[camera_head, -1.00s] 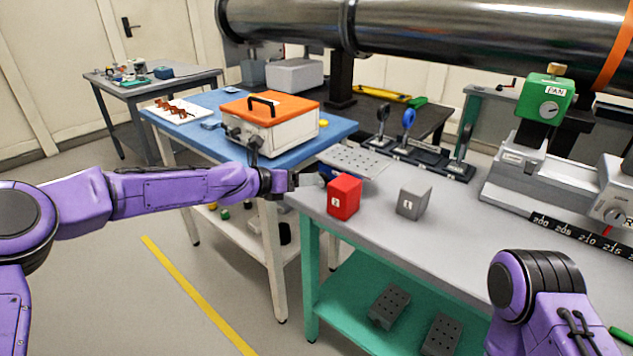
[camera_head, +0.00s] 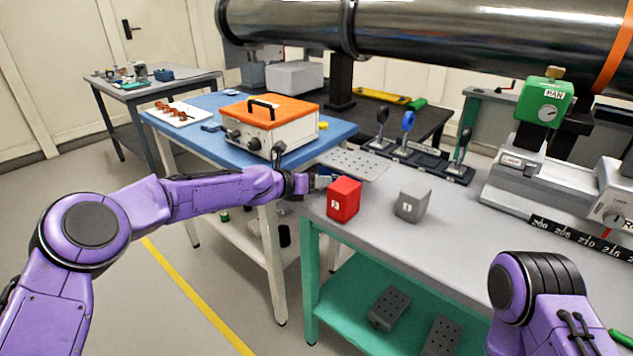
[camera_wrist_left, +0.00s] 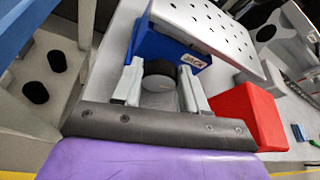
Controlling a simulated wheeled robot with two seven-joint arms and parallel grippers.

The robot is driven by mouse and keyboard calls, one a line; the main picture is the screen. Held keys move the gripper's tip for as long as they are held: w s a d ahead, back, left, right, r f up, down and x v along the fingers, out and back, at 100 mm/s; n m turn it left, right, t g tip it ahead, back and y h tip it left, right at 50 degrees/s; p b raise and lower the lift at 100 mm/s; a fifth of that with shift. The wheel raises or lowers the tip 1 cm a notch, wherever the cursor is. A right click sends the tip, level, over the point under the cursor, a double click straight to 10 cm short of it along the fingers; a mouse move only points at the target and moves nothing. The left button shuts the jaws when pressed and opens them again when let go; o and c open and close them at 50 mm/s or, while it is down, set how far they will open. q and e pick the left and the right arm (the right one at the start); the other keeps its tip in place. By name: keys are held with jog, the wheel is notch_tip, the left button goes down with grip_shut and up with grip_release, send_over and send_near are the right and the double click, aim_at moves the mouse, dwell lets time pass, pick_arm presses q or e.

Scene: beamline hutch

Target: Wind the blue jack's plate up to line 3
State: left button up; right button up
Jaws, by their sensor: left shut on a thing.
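The blue jack (camera_wrist_left: 150,40) stands on the grey bench top, with a "JACK" label on its side. Its perforated grey plate (camera_head: 354,163) lies on top and also shows in the left wrist view (camera_wrist_left: 215,30). My left gripper (camera_head: 320,181) is at the jack's near end. In the left wrist view its two fingers (camera_wrist_left: 163,92) are shut on the jack's round dark knob (camera_wrist_left: 158,68), one on each side. In the head view the gripper and the red block hide most of the jack's body. I see no height lines. My right gripper is out of view.
A red block (camera_head: 344,201) stands close beside my left gripper, with a grey block (camera_head: 412,201) to its right. Upright handles (camera_head: 408,122) stand behind. An orange-lidded box (camera_head: 270,125) is on the blue table to the left. The bench front is clear.

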pick_arm(q)
jog(key=shift+m+y, duration=0.3)
jog(key=shift+m, duration=0.3)
jog(key=shift+s+d+m+t+y+b, duration=0.1)
jog(key=shift+m+t+y+b, duration=0.2)
jog(key=shift+m+t, duration=0.1)
jog(key=shift+s+d+f+m+t+y+b, duration=0.1)
jog(key=shift+m+t+y+b, duration=0.25)
jog(key=shift+m+b, duration=0.3)
jog(key=shift+d+m+t+y+b, duration=0.15)
jog(key=shift+m+y+b, duration=0.35)
jog(key=shift+m, duration=0.25)
jog(key=o, duration=1.1)
jog(key=shift+a, duration=0.1)
jog(key=shift+c, duration=0.2)
